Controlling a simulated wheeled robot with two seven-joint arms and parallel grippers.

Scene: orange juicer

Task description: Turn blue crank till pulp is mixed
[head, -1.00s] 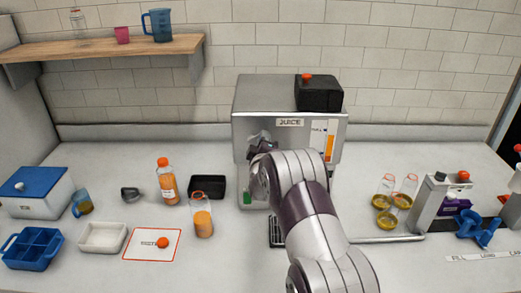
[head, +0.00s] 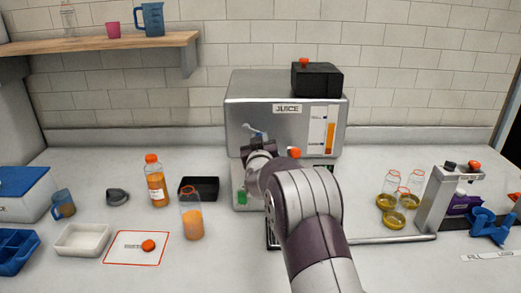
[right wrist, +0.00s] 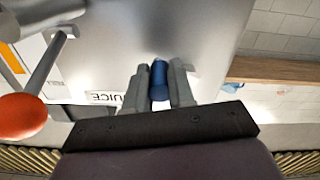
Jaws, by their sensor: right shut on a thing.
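The silver juicer (head: 285,140), labelled JUICE, stands at the middle back of the counter. Its blue crank (head: 256,130) shows in small part on the front, upper left. My right gripper (head: 256,148) is at the crank; my own arm hides much of the juicer's lower front. In the right wrist view my right gripper (right wrist: 160,75) is shut on the blue crank handle (right wrist: 159,82), one finger on each side. The juicer's grey panel (right wrist: 185,30) lies behind it. The pulp cannot be seen. My left gripper is not in view.
A lever with an orange knob (head: 294,152) sticks out just right of my gripper; its knob is large in the wrist view (right wrist: 22,115). Orange bottles (head: 156,185) and a black tray (head: 200,187) stand left. A grey press stand (head: 438,200) is at right.

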